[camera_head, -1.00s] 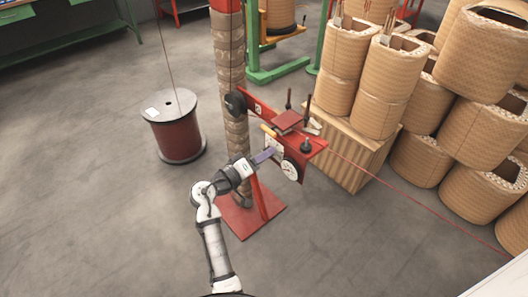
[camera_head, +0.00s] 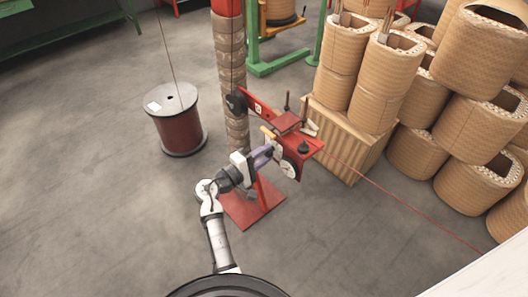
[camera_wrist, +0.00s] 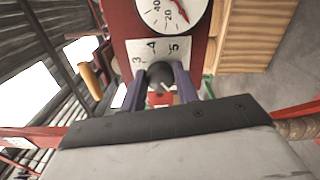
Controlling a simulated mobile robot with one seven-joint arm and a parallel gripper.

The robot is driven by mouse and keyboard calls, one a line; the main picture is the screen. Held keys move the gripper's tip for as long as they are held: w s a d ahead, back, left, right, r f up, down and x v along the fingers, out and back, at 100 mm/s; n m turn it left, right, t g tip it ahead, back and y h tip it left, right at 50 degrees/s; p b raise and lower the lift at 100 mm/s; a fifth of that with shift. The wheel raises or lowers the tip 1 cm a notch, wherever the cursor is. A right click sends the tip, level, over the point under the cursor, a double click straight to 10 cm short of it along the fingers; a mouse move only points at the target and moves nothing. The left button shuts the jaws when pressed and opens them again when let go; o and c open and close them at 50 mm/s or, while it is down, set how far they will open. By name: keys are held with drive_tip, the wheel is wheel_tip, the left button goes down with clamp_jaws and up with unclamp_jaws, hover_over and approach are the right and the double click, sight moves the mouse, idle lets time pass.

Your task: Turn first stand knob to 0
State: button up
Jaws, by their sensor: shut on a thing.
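The red stand (camera_head: 262,197) has a square base on the floor and a red arm with a round white gauge (camera_head: 289,169). In the wrist view the gauge (camera_wrist: 172,8) shows a red pointer and printed numbers. Below it is a white scale plate (camera_wrist: 152,50) with 3, 4 and 5 visible. The dark round knob (camera_wrist: 160,74) sits in front of that plate. My gripper (camera_head: 270,147) is at the stand's panel, and its two purple fingers (camera_wrist: 160,84) are shut on the knob, one on each side. The rest of the scale is hidden.
A tan wooden handle (camera_wrist: 92,80) sticks out beside the plate. A wrapped column (camera_head: 232,90) stands behind the stand. A wire spool (camera_head: 178,122) is on the floor at left. A wooden crate (camera_head: 340,140) and stacked coils (camera_head: 455,120) fill the right. A red wire runs right from the stand.

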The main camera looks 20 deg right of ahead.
idle(0.3)
drive_tip(key=o, duration=0.9)
drive_tip(key=shift+o, duration=0.2)
drive_tip(key=b+v, duration=0.3)
drive_tip(key=v, duration=1.1)
drive_tip(key=shift+b, duration=0.4)
drive_tip(key=shift+d, duration=0.1)
